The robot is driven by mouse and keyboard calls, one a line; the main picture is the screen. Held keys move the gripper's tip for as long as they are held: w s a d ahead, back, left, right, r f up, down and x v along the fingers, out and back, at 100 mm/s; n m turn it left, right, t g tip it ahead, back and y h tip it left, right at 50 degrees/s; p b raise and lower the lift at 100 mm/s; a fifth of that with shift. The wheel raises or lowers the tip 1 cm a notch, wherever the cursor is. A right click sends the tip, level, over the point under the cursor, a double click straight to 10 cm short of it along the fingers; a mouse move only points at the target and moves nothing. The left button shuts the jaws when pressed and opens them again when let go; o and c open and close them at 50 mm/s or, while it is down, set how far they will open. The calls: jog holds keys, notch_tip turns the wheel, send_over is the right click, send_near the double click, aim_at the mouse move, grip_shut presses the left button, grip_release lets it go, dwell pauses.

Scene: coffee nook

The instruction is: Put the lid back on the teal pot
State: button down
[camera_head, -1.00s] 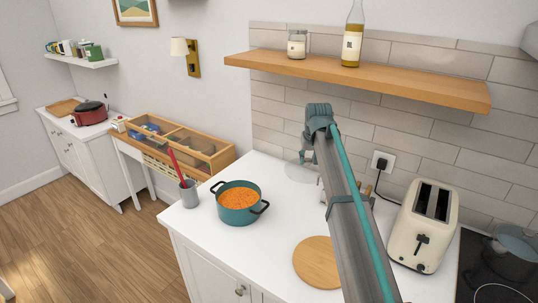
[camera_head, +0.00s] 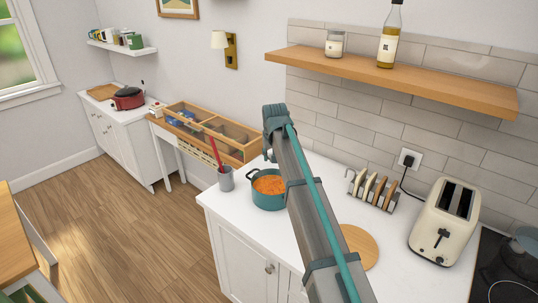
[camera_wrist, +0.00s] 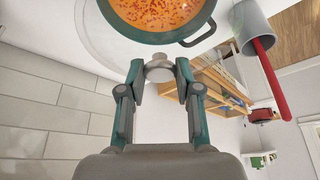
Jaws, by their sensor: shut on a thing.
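The teal pot (camera_head: 268,200) stands open on the white counter with orange, speckled food in it. It also shows at the top of the wrist view (camera_wrist: 152,39), with a dark side handle. My gripper (camera_wrist: 159,68) is shut on the grey knob of a clear glass lid (camera_wrist: 92,42). The lid's pale rim curves past the pot's left side in the wrist view, overlapping the pot but off-centre. In the head view my gripper (camera_head: 268,152) is above and just behind the pot; the lid is hard to make out there. The height gap is unclear.
A grey cup (camera_head: 226,181) with a red utensil stands close left of the pot. A toast rack (camera_head: 374,190) and cream toaster (camera_head: 443,222) are to the right. A round wooden board (camera_head: 361,246) lies in front, partly behind my arm. A wooden shelf (camera_head: 400,82) hangs above.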

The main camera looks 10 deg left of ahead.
jog(key=shift+d+f, duration=0.2)
jog(key=shift+f, duration=0.4)
jog(key=shift+a+f+b, duration=0.1)
jog(key=shift+f+b, duration=1.25)
jog(key=shift+f, duration=1.25)
jog(key=shift+f, duration=0.15)
jog(key=shift+c, duration=1.2)
grip_release()
jog(key=shift+r+p, duration=1.6)
jog(key=shift+r, duration=1.95)
